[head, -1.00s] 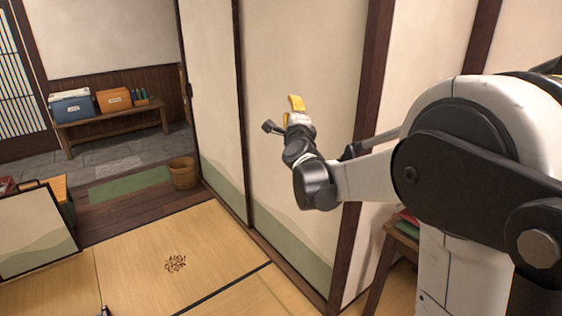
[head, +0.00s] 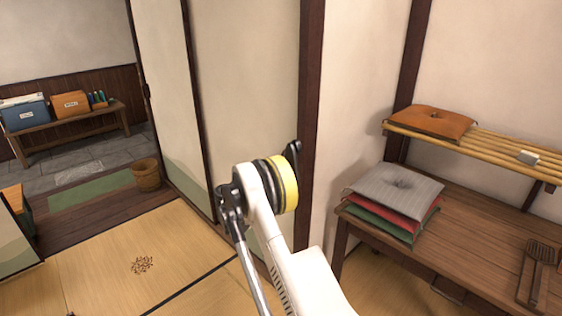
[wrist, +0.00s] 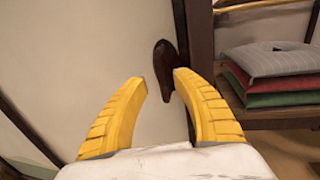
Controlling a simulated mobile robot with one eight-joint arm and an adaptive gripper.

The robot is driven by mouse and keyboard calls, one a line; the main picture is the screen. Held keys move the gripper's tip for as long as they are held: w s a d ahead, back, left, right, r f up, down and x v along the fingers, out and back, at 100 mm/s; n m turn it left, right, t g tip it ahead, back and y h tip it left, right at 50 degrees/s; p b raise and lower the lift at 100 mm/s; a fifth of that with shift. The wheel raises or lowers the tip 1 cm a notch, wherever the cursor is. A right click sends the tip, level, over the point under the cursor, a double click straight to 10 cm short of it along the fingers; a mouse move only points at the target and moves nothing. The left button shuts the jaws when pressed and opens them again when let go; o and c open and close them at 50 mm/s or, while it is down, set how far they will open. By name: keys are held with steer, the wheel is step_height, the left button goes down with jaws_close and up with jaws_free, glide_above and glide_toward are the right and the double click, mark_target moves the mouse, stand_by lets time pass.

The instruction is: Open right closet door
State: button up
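The right closet door (head: 246,80) is a cream panel with a green lower band, standing against the dark post at its right; no gap shows there. In the wrist view the door (wrist: 90,50) fills the left and middle. Its dark brown handle (wrist: 163,62) is near the post. My gripper (wrist: 160,83) has two yellow fingers, spread apart with nothing held. The handle is just ahead of the gap, nearer the right fingertip, which hides part of it. I cannot tell whether they touch. In the head view my arm hides the lower door.
Right of the dark post (head: 312,90) is a wooden table (head: 465,235) with stacked cushions (head: 397,190) and a slatted shelf (head: 480,147) above. Another closet panel (head: 165,90) stands to the left. The tatami floor (head: 95,265) is open at left, with a basket (head: 146,175) beyond.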

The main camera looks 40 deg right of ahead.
steer(key=b+x, duration=0.1)
steer(key=x, duration=0.6)
steer(key=shift+b, duration=0.4)
jaws_close()
